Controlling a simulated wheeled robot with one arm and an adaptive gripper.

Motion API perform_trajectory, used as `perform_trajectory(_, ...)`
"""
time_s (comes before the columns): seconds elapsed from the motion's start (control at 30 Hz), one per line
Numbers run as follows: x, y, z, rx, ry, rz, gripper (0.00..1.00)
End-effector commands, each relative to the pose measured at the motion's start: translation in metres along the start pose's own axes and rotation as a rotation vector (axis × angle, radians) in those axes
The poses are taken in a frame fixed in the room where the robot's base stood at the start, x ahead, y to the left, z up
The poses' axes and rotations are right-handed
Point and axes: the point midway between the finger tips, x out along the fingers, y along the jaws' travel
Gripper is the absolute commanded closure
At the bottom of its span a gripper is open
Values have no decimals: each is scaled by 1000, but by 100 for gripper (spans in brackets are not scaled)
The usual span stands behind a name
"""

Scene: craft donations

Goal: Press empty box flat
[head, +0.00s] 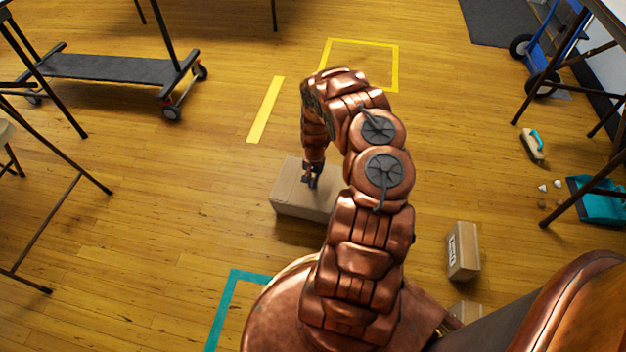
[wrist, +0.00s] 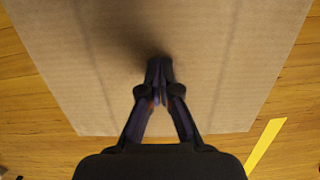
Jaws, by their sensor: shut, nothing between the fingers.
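A brown cardboard box (head: 292,200) stands on the wooden floor near the middle of the head view. Its flat top (wrist: 225,60) fills most of the wrist view, with faint lines running along it. My gripper (head: 312,183) points down over the top of the box. In the wrist view my gripper (wrist: 159,68) is shut with its fingertips together, and a dark shadow lies on the cardboard beside the tips. The tips are at or very near the surface; I cannot tell if they touch. My arm hides the right part of the box in the head view.
A smaller box (head: 463,251) stands to the right, with another (head: 465,311) partly hidden below it. A platform cart (head: 110,67) is at the upper left. A brush (head: 533,146) and teal dustpan (head: 598,200) lie at the right. Yellow and teal tape marks the floor.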

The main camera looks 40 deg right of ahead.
Motion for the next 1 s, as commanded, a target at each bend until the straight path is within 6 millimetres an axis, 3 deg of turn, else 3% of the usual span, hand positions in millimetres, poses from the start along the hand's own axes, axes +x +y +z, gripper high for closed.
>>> perform_trajectory(0.03,10,2,3,2,-6,1,100)
perform_trajectory(0.63,27,2,20,2,-8,0,100)
perform_trajectory(1.0,34,1,19,7,-4,8,100)
